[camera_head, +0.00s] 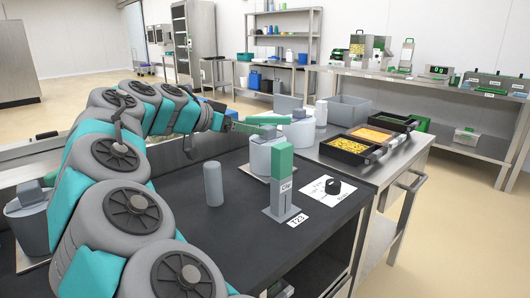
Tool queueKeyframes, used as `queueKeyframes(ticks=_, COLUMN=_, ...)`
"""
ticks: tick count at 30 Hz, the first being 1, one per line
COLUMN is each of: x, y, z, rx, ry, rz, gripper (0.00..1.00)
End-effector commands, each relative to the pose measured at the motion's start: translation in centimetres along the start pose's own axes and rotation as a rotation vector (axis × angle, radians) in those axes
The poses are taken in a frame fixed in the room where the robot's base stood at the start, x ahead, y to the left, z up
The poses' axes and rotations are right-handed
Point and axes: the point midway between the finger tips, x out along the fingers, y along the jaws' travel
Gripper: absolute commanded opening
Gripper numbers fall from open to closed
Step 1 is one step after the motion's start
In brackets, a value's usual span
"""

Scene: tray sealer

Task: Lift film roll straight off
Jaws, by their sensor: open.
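A large white cylinder (261,158), which looks like the film roll, stands upright on the dark worktop (235,235). A second white cylinder (299,134) stands just behind it. A plain grey cylinder (213,184) stands upright to the left front; I cannot tell for certain which of these is the film roll. My gripper (262,126) is at the end of the grey and teal arm, with its green fingers apart over the top of the nearer white cylinder. Nothing shows between them. They hide part of its top, and contact is unclear.
A grey post with a green top (281,175) stands close in front of the white cylinder. A black knob (333,186) on a white card lies right of it. Black trays of yellow and orange food (345,150) and a grey bin (349,111) stand further right.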

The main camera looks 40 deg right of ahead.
Motion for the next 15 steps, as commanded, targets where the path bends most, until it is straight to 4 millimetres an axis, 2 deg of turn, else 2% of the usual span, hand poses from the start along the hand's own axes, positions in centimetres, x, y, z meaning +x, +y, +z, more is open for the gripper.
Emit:
queueKeyframes(ticks=3, x=2.1, y=0.2, z=0.0, rx=-0.001, ry=-0.003, rz=0.006, gripper=0.8)
queueKeyframes(ticks=11, x=3.8, y=0.0, z=-0.2, rx=0.0, ry=0.0, rz=-0.001, gripper=0.8)
queueKeyframes(ticks=15, x=5.7, y=0.2, z=-0.6, rx=0.001, ry=-0.002, rz=0.004, gripper=0.8)
